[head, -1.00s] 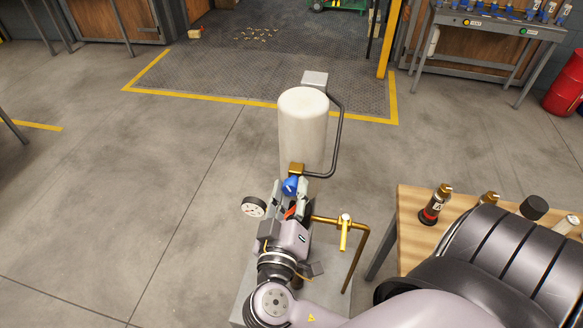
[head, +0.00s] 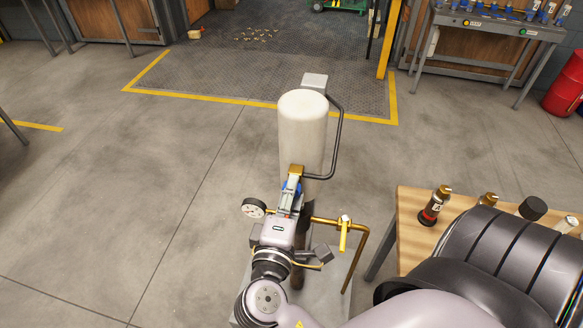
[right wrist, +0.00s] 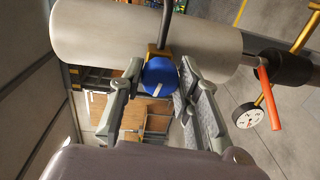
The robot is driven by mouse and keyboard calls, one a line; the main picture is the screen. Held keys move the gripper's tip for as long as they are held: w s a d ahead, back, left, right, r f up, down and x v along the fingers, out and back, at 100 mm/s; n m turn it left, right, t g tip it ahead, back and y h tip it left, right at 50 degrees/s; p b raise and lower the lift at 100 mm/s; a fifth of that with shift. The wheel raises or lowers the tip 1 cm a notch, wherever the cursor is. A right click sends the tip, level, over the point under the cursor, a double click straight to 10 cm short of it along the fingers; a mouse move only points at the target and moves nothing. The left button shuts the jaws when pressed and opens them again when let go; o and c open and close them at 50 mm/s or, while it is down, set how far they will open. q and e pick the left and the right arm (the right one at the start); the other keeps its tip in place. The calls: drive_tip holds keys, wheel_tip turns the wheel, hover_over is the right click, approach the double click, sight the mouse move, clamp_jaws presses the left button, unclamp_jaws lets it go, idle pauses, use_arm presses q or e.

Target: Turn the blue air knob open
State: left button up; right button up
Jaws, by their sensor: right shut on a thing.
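The blue air knob (right wrist: 158,76) sits on a brass fitting below the white tank (right wrist: 130,38). In the right wrist view it lies between my right gripper's two fingers, and its white mark shows on the face. The right gripper is shut on the knob. The tank stands upright (head: 303,130) in the head view. My left gripper is not in view.
A pressure gauge (head: 254,207) is left of the gripper. A brass pipe with a yellow lever (head: 344,234) is to the right. A red lever (right wrist: 270,98) shows in the wrist view. A wooden table (head: 408,232) with bottles stands at right. The floor at left is clear.

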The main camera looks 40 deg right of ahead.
drive_tip(key=shift+a+n, duration=0.1)
drive_tip(key=shift+n, duration=0.9)
drive_tip(key=shift+f, duration=0.1)
drive_tip(key=o, duration=1.1)
drive_tip(key=shift+o, duration=0.2)
